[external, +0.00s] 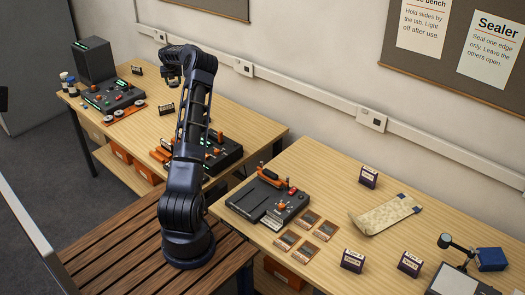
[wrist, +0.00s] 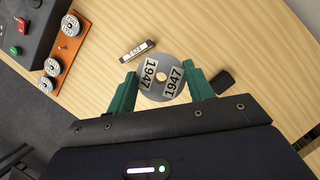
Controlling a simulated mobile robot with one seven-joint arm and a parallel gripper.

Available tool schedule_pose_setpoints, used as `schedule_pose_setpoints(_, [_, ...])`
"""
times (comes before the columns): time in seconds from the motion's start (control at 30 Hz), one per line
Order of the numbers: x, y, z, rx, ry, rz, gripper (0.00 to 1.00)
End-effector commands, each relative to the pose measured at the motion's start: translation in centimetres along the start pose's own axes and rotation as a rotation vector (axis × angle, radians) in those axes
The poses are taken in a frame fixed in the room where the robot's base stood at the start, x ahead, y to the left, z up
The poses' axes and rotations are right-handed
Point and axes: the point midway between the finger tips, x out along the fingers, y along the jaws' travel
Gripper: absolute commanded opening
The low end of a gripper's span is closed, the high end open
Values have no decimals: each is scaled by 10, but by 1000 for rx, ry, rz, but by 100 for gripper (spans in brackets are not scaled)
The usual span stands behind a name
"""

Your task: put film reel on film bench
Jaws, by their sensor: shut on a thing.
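The film reel (wrist: 174,86), a grey disc with white labels reading 1947 and a light centre hole, sits between the green fingers of my gripper (wrist: 162,90) in the wrist view. The gripper is shut on its rim. In the external view my gripper (external: 172,77) is over the far-left table, and the reel cannot be made out there. A dark device with lit buttons (external: 108,97), possibly the film bench, stands left of the gripper. An orange strip with several small reels (external: 125,114) lies along its front; it also shows in the wrist view (wrist: 61,57).
A small label stand (wrist: 138,51) is close to the reel, and a small black object (wrist: 222,79) lies beside the right finger. A dark box (external: 94,60) and small bottles (external: 68,82) stand at the far left. Another device (external: 215,153) is nearer my arm.

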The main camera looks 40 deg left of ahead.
Motion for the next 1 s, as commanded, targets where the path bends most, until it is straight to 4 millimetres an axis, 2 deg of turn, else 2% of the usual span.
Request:
schedule_pose_setpoints(0.1, [3, 21, 2, -27, 1, 12, 29])
schedule_pose_setpoints(0.27, [11, 30, 0, -40, 1, 18, 29])
schedule_pose_setpoints(0.8, [115, 31, -44, -42, 3, 19, 29])
schedule_pose_setpoints(1.0, [142, 30, -54, -40, 1, 19, 29])
